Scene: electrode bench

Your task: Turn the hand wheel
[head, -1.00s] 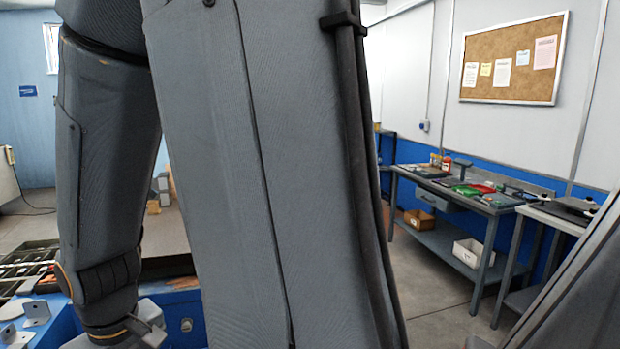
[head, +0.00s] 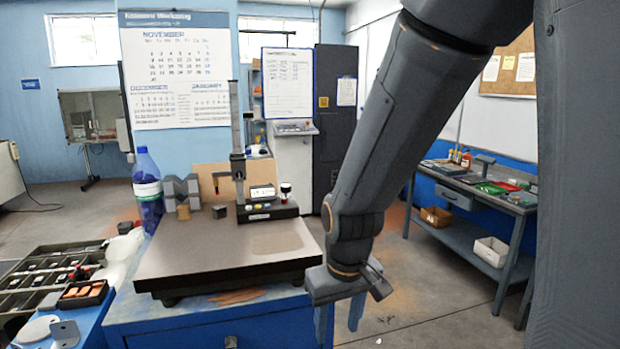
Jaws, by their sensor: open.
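My gripper (head: 338,322) hangs down by the front right corner of the blue bench, right of the dark surface plate (head: 220,258). Its two blue-grey fingers are apart with nothing between them. On the plate stands a height gauge with a tall column (head: 236,140) and a black base (head: 268,210). A small dark knob (head: 286,188) rises at the right of that base; I cannot tell whether it is the hand wheel. The gripper is in front of and below the gauge, clear of it. No other wheel is plain to see.
Sorting trays (head: 40,268) lie at the left. A workbench (head: 475,197) stands at the right wall. The plate's front is bare.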

